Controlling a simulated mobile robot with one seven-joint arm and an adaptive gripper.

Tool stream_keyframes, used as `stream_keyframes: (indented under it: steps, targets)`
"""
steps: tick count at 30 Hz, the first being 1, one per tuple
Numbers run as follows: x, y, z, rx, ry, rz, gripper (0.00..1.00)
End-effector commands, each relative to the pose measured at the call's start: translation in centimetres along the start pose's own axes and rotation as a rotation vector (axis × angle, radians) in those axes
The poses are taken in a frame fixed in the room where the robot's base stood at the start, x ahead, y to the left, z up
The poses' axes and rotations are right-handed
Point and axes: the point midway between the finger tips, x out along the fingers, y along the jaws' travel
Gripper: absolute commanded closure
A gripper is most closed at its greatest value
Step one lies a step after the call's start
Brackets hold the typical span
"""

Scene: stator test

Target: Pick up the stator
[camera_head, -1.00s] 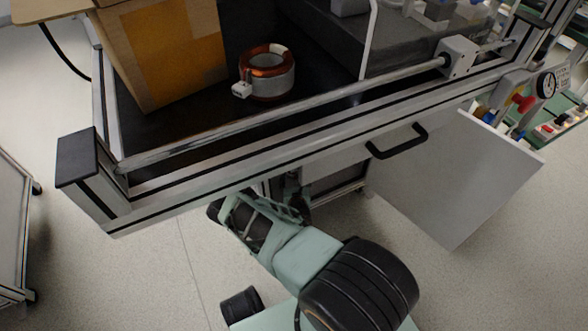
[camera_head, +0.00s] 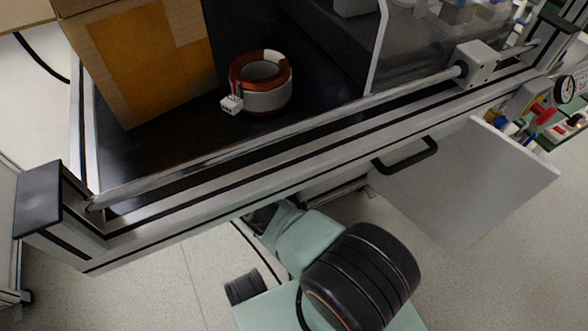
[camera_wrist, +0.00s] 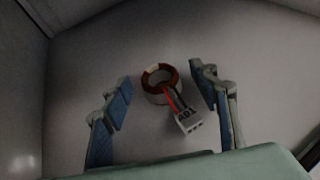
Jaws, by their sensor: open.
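In the head view, a stator (camera_head: 268,99), a copper-and-grey ring with a white connector, lies on a black table surface. In the wrist view, a stator (camera_wrist: 152,97) with a copper top, red and dark wires and a white connector (camera_wrist: 188,122) rests on a pale grey surface; I cannot tell if it is the same one. My gripper (camera_wrist: 163,91) is open. Its two blue-padded fingers stand left and right of this stator with gaps on both sides, and nothing is held. In the head view my gripper is hidden below the table's front edge.
A cardboard box (camera_head: 145,55) stands left of the stator on the table. A metal rail (camera_head: 300,118) runs along the front edge. A white panel with a black handle (camera_head: 408,156) is at the right. Pale walls surround the surface in the wrist view.

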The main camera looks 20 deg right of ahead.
Motion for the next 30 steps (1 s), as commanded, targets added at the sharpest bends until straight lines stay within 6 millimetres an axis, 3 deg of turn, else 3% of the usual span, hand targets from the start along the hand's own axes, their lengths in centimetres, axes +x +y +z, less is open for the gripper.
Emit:
stream_keyframes:
  steps: [7, 20, 30]
  targets:
    - [0.0, 0.02, -0.03, 0.0, 0.0, 0.0, 0.46]
    - [0.0, 0.02, -0.01, 0.0, 0.0, 0.0, 0.94]
    - [0.05, 0.02, 0.31, 0.0, -0.001, 0.0, 0.94]
